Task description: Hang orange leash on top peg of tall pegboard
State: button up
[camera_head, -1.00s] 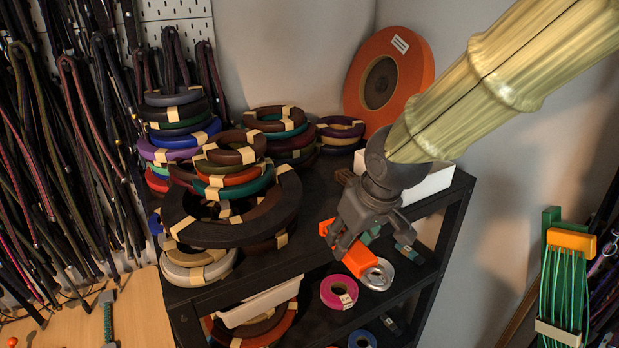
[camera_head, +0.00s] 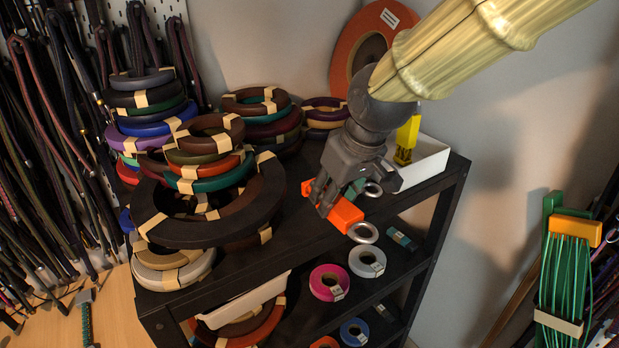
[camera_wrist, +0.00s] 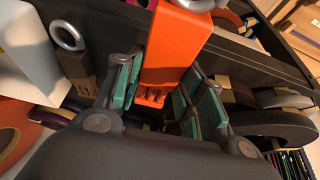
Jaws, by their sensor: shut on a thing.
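My gripper (camera_head: 326,196) is shut on an orange block-shaped piece (camera_head: 345,214) with a metal ring (camera_head: 363,233) at its end. I take this piece to be the orange leash; no long cord shows on it. In the wrist view, the orange piece (camera_wrist: 170,50) stands between the teal finger pads of my gripper (camera_wrist: 163,92). The held piece is above the right part of the black shelf unit. A white pegboard (camera_head: 90,12) shows at the upper left, mostly covered by hanging leashes. Its top peg is out of view.
The black shelf unit (camera_head: 262,268) bears stacked coils, including a large dark ring (camera_head: 165,235). A white box (camera_head: 425,160) with a yellow item (camera_head: 407,140) is behind my gripper. An orange disc (camera_head: 345,55) leans on the wall. A green cord bundle (camera_head: 567,270) is at right.

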jog(key=w+a+p, duration=0.1)
jog(key=w, duration=0.3)
jog(key=w+a+p, duration=0.1)
jog(key=w, duration=0.3)
jog(key=w+a+f, duration=0.1)
jog(key=w, duration=0.3)
jog(key=shift+a+p, duration=0.1)
jog(key=shift+p, duration=0.3)
jog(key=shift+p+x, duration=0.95)
jog(key=shift+x, duration=0.25)
jog(key=shift+w+f, duration=0.15)
jog(key=shift+f, duration=0.4)
jog(key=shift+f, duration=0.2)
jog(key=o, duration=1.1)
jog(key=shift+f+b, duration=0.15)
jog(key=shift+b, duration=0.2)
